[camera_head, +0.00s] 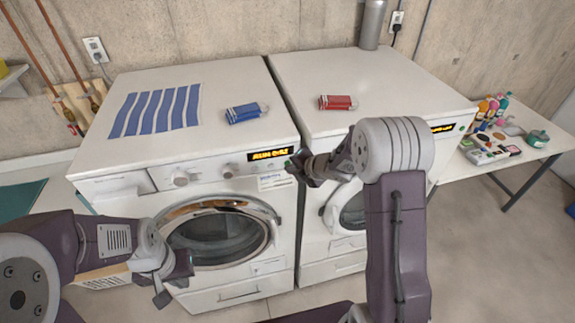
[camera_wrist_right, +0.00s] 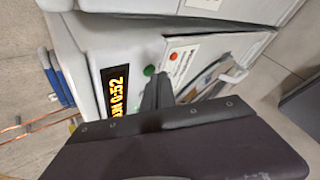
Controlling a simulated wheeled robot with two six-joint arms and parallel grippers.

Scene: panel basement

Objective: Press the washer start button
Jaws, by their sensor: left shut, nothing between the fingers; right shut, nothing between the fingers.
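The left front-loading machine (camera_head: 125,186) has a round door (camera_head: 218,237), a knob (camera_head: 180,178) and a lit amber display (camera_head: 270,154). In the right wrist view the display (camera_wrist_right: 117,97) appears to read "RUN 0:52". Beside it are a round green button (camera_wrist_right: 149,70) and an orange-red button (camera_wrist_right: 173,56). My right gripper (camera_head: 295,167) is shut and empty at the panel's right end. Its tips (camera_wrist_right: 157,85) are close by the green button; I cannot tell whether they touch. My left gripper (camera_head: 175,283) is shut and empty, low before the left machine.
A second machine (camera_head: 340,245) stands close on the right, with its own display (camera_head: 443,128). A striped cloth (camera_head: 157,109) and blue packet (camera_head: 246,112) lie on the left top, a red packet (camera_head: 337,102) on the right top. A cluttered table (camera_head: 530,150) stands right. Floor is clear in front.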

